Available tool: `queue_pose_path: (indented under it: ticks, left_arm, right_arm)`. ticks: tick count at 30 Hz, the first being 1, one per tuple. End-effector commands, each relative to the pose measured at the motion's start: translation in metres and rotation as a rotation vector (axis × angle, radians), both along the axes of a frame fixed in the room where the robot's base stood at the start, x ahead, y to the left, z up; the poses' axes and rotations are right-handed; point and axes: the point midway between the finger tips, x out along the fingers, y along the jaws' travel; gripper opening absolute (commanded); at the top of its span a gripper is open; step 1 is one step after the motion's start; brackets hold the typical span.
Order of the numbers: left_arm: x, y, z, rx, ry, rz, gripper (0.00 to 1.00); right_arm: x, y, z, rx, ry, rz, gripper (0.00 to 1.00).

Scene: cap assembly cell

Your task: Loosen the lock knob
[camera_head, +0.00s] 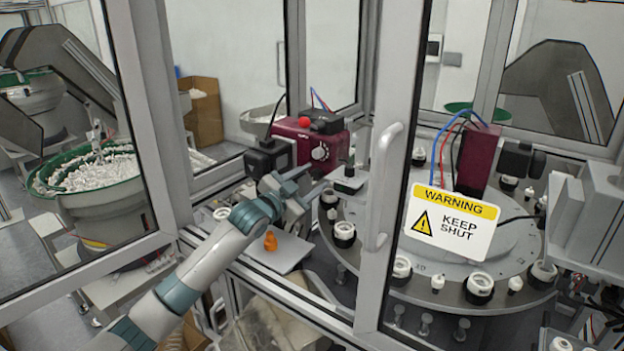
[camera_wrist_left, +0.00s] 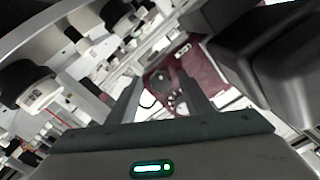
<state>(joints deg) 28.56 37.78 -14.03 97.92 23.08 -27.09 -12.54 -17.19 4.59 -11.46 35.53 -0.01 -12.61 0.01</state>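A maroon unit (camera_head: 292,137) stands inside the cell behind the window frame, with a round light dial-like knob (camera_head: 320,152) on its front and a red button-like knob (camera_head: 304,122) on top. I cannot tell for sure which one is the lock knob. My left gripper (camera_head: 311,180) reaches into the cell, below and in front of the maroon unit. Its fingers are apart and nothing shows between them. In the left wrist view the maroon unit (camera_wrist_left: 205,68) lies beyond the spread fingers (camera_wrist_left: 162,98), apart from them. My right gripper is not in view.
A rotary table (camera_head: 400,305) with several black-and-white fixtures lies to the right. A door with a handle (camera_head: 382,185) and a warning sign (camera_head: 450,222) stands in front. An orange part (camera_head: 270,241) sits on a grey plate (camera_head: 287,256) below my arm. A green-rimmed bowl feeder (camera_head: 85,195) is at left.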

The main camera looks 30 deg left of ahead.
Motion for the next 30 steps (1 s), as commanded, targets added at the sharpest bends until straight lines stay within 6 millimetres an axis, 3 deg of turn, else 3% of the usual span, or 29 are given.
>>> queue_pose_path:
  ticks: [14,20,30]
  left_arm:
    - [-0.01,0.002,0.0,0.0,-0.004,-0.001,0.46]
    - [-0.034,0.005,-0.002,0.002,-0.004,-0.001,0.46]
    - [-0.098,0.014,-0.004,0.004,-0.003,0.0,0.46]
  right_arm:
    - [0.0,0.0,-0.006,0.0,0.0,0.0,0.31]
    - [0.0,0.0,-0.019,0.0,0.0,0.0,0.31]
    - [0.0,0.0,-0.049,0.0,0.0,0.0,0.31]
